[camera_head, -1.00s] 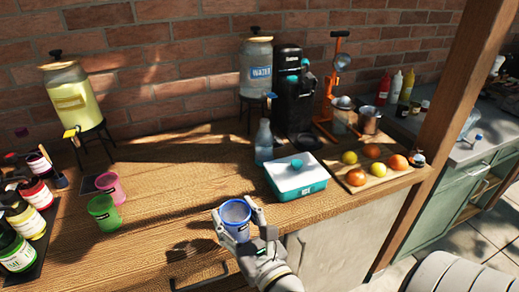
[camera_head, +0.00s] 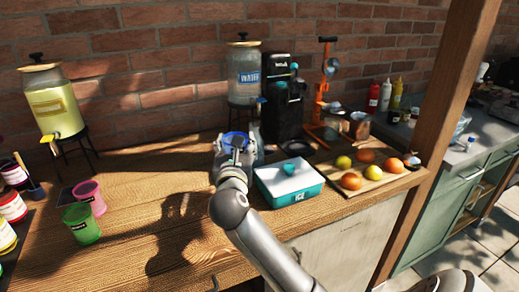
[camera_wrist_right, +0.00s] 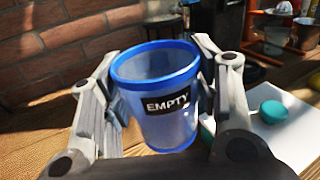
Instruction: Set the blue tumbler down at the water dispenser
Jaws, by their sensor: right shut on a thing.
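The blue tumbler (camera_head: 236,137) is held in my right gripper (camera_head: 235,148), in front of the water dispenser. In the right wrist view the tumbler (camera_wrist_right: 158,95) looks translucent with a blue rim and an "EMPTY" label. It is roughly upright, between the two fingers (camera_wrist_right: 155,75). The water dispenser (camera_head: 245,75) is a glass jar with a blue "WATER" label on a dark stand, with its tap (camera_head: 262,100) on the right of its front. The gripper hides the lower tumbler and the space under the stand. My left gripper is out of view.
A black machine (camera_head: 282,105) is right of the dispenser. Green (camera_head: 81,225) and pink (camera_head: 90,196) tumblers stand left. Wood between is clear.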

